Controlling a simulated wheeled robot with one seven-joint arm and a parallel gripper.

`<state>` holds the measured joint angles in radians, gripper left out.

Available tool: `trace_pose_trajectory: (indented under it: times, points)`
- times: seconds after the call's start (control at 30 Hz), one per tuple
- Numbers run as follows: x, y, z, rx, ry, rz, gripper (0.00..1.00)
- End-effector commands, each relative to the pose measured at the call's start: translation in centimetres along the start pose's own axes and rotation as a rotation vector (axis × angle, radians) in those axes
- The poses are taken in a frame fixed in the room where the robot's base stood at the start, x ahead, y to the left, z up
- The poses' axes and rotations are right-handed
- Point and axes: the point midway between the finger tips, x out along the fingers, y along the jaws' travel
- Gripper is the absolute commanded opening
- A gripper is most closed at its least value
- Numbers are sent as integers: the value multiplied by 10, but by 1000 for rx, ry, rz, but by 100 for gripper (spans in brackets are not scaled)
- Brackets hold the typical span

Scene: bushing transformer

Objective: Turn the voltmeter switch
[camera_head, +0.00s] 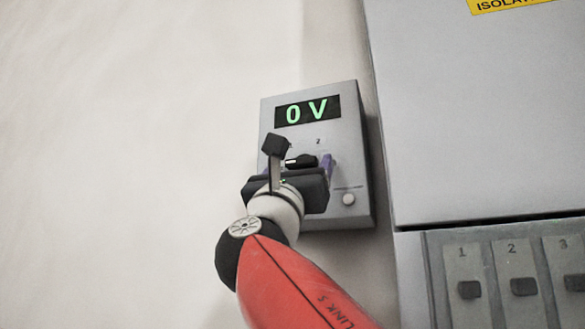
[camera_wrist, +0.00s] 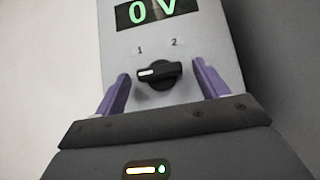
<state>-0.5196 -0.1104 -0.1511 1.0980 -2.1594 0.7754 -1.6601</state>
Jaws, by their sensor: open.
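The voltmeter (camera_head: 347,175) is a grey box on the wall, and its green display (camera_head: 307,111) reads "0 V". The voltmeter switch (camera_wrist: 160,73) is a black rotary knob below the marks 1 and 2. Its white pointer mark is at the left end, and the knob lies nearly level. The switch also shows in the head view (camera_head: 302,161), partly behind my arm. My gripper (camera_wrist: 161,84) is open, with one purple finger on each side of the knob. Gaps show between the fingers and the knob. I cannot tell the depth of the fingertips relative to the knob.
A small round white button (camera_head: 348,199) sits at the voltmeter's lower right. A large grey cabinet (camera_head: 480,120) stands to the right, with a panel of numbered switches (camera_head: 510,280) below it. The pale wall to the left is clear.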

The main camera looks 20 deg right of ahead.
Motion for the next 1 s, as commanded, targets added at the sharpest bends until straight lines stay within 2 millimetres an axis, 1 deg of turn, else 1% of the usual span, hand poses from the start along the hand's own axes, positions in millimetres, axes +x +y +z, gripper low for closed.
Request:
trace_pose_trajectory:
  times: [0.2,0.27,0.5,0.57,0.77,1.0]
  points:
    - [0,0,0,0,0,1,73]
    - [0,0,0,0,0,0,66]
    - [0,0,0,0,0,1,35]
    - [0,0,0,0,0,1,28]
    - [0,1,-1,9,1,-8,28]
    - [1,3,-1,74,1,-76,28]
